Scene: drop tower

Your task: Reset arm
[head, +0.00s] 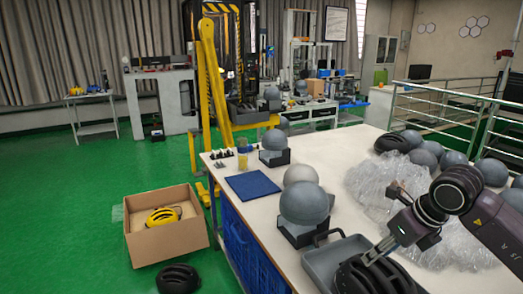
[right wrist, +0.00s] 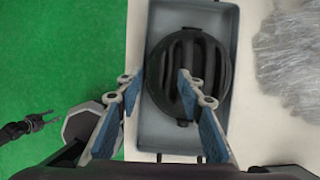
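My right gripper (head: 376,252) is over the grey tray (head: 320,262) at the near end of the white table. In the right wrist view its two fingers stand wide apart (right wrist: 158,82), with nothing held between them. A black ribbed helmet (head: 372,279) lies in the tray; it also shows in the right wrist view (right wrist: 187,65), beyond the fingers and partly hidden by one. A small dark gripper, seemingly my left one (right wrist: 42,120), shows at the left of the right wrist view over the green floor. It is too small to tell its opening.
Grey head forms (head: 304,204) stand along the table's left side near a blue mat (head: 253,185). Clear plastic wrap (head: 378,184) and several grey balls (head: 424,159) lie to the right. A cardboard box (head: 165,246) with a yellow helmet (head: 163,216) sits on the floor.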

